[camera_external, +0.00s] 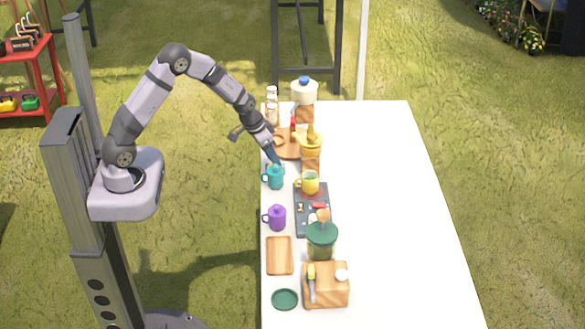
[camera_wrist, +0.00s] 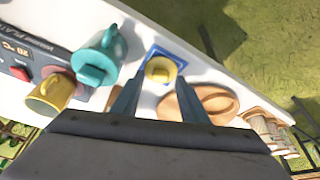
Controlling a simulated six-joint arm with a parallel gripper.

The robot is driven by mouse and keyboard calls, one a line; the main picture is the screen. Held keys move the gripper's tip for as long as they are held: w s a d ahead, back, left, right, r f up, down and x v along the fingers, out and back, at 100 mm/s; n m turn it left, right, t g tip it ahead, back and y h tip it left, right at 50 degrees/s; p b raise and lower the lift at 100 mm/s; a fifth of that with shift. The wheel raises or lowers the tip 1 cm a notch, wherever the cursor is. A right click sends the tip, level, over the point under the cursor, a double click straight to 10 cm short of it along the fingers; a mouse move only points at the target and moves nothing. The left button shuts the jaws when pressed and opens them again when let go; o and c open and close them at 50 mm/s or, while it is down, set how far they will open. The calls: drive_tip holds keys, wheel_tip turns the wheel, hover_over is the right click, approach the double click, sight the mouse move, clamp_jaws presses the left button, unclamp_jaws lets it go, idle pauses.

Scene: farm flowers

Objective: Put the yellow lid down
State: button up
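The yellow lid (camera_wrist: 160,70) is small and round with a raised knob. In the wrist view it appears to lie on a blue-edged white square (camera_wrist: 151,51) on the table. My gripper (camera_wrist: 160,85) is open, with one finger on each side below the lid in the picture. A gap shows between each fingertip and the lid, and nothing is held. In the external view my gripper (camera_external: 276,163) is low over the table's left edge, just behind the teal mug (camera_external: 274,179); the lid is not clearly visible there. The yellow mug (camera_external: 310,184) is uncovered, right of the teal mug.
The teal mug (camera_wrist: 99,60) and yellow mug (camera_wrist: 50,92) stand left of my fingers in the wrist view. A round wooden board (camera_wrist: 203,101) is close on the right. A dark hot plate (camera_external: 303,222), purple mug (camera_external: 277,218) and green jar (camera_external: 321,242) stand nearer. The table's right side is clear.

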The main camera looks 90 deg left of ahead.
drive_tip(key=b+v, duration=0.1)
drive_tip(key=v, duration=1.1)
drive_tip(key=s+d+f+m+g+h, duration=0.1)
drive_tip(key=s+d, duration=0.2)
drive_tip(key=d, duration=0.4)
drive_tip(key=s+d+f+m+g, duration=0.1)
drive_tip(key=s+d, duration=0.1)
drive_tip(key=d, duration=0.6)
drive_tip(key=s+d+f+m+g, duration=0.2)
drive_tip(key=s+d, duration=0.7)
drive_tip(key=s, duration=0.3)
drive_tip(key=shift+s+d+m+h, duration=0.15)
drive_tip(key=shift+d+m+h, duration=0.05)
drive_tip(key=shift+m+h, duration=0.1)
drive_tip(key=shift+f, duration=0.1)
wheel_tip(320, 180, up, 3)
drive_tip(key=p, duration=0.3)
